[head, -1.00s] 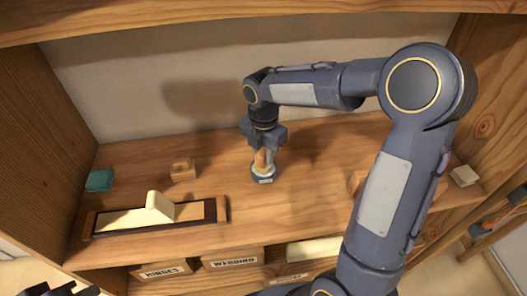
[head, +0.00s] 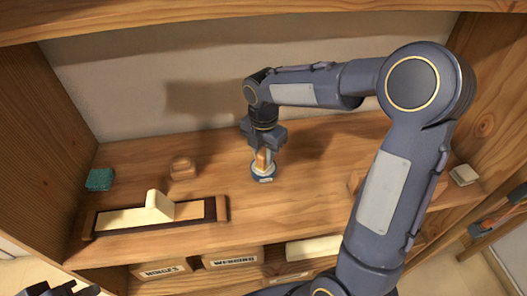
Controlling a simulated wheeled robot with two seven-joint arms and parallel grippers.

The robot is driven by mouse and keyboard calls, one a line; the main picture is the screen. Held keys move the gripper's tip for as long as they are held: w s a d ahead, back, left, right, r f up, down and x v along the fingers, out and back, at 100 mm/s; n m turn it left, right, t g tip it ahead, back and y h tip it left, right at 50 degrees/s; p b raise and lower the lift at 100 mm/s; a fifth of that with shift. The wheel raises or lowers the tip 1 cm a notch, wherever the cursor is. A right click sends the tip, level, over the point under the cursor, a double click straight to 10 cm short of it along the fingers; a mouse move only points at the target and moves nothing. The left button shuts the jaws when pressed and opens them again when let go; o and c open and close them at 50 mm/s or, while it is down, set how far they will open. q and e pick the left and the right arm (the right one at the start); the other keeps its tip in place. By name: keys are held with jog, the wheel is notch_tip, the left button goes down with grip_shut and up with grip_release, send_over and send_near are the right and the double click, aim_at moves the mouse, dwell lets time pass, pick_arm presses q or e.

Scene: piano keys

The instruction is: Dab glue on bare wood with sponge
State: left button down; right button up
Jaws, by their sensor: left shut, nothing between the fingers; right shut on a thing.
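My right gripper (head: 263,147) points down over the worktop and is shut on a tan piece (head: 262,160), which looks like the sponge or its handle. Its lower end is at the mouth of a small white and blue labelled pot (head: 263,179), probably the glue; I cannot tell how far in it reaches. A dark-framed wooden tray (head: 221,210) lies at the front left. My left gripper (head: 70,290) is shut and empty at the bottom left edge, partly cut off.
A teal block (head: 100,179) lies at the far left and a small wooden block (head: 182,168) behind the tray. A pale block (head: 464,175) sits at the right, beyond my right arm. Labelled boxes (head: 233,260) stand below the worktop. Cabinet walls close both sides.

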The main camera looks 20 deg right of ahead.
aim_at(264, 152)
dwell(0.6)
notch_tip(264, 152, up, 7)
jog(key=p, duration=0.6)
jog(key=shift+f, duration=0.1)
dwell(0.7)
